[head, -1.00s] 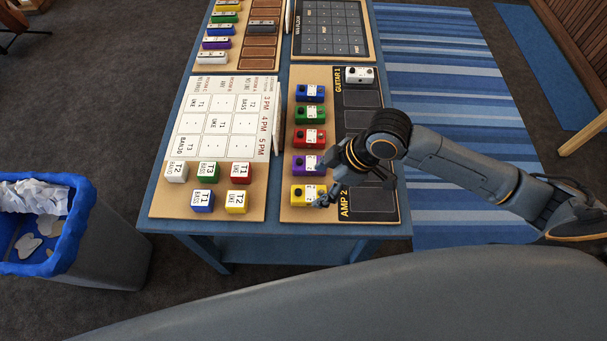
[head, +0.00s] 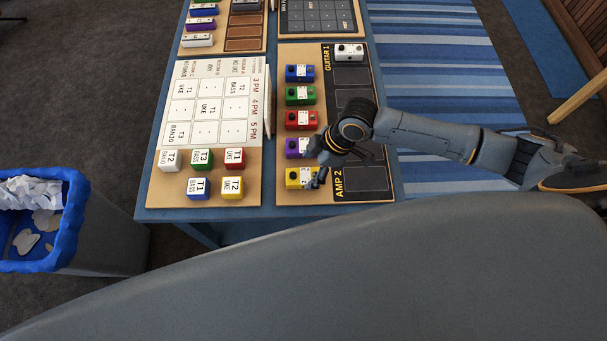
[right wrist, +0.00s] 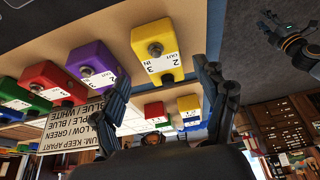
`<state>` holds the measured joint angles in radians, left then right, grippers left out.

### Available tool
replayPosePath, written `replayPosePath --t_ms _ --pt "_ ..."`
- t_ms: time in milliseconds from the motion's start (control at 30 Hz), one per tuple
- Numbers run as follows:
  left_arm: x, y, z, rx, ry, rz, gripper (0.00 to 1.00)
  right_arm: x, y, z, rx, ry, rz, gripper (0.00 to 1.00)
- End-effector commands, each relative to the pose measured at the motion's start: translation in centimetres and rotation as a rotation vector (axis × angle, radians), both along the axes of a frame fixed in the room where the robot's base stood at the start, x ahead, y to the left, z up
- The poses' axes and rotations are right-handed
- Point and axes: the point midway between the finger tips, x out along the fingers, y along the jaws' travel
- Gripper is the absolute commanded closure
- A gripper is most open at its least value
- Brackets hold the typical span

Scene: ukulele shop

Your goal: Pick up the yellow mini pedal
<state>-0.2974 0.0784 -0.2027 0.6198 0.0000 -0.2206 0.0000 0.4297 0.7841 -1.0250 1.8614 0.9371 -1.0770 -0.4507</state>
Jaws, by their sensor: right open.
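The yellow mini pedal (head: 293,179) stands at the near end of a column of pedals on a tan board. In the right wrist view the yellow pedal (right wrist: 160,48), with a knob and a white "2 3" label, lies ahead between the spread fingers. My right gripper (head: 317,172) is open at the pedal's right side, and a finger hides part of it in the head view. The open fingers of the right gripper (right wrist: 170,85) hold nothing.
The purple pedal (head: 296,148) stands close behind the yellow one, with red (head: 301,120), green (head: 300,95) and blue (head: 300,73) pedals farther back. A white pedal (head: 349,52) sits at the board's far right. Labelled cubes stand left on the schedule board (head: 150,192).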

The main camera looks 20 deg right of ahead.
Motion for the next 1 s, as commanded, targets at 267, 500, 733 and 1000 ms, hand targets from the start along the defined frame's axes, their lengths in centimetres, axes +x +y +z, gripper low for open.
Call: replayPosePath --t_ms 267,500,733,1000 --pt "0.3 0.0 1.5 -0.001 -0.006 0.003 0.6 0.0 1.2 -3.3 0.001 0.003 -0.001 0.26" --pt "0.2 0.1 1.4 0.001 -0.003 0.004 0.6 0.0 1.3 -3.8 -0.001 0.002 -0.001 0.26" --pt "-0.2 0.1 1.4 0.001 0.003 0.004 0.6 0.0 1.3 -3.7 -0.001 0.002 -0.001 0.61" --pt "-0.3 0.2 1.4 0.003 0.003 0.003 0.6 0.0 1.3 -3.7 0.0 0.0 -0.001 0.9"
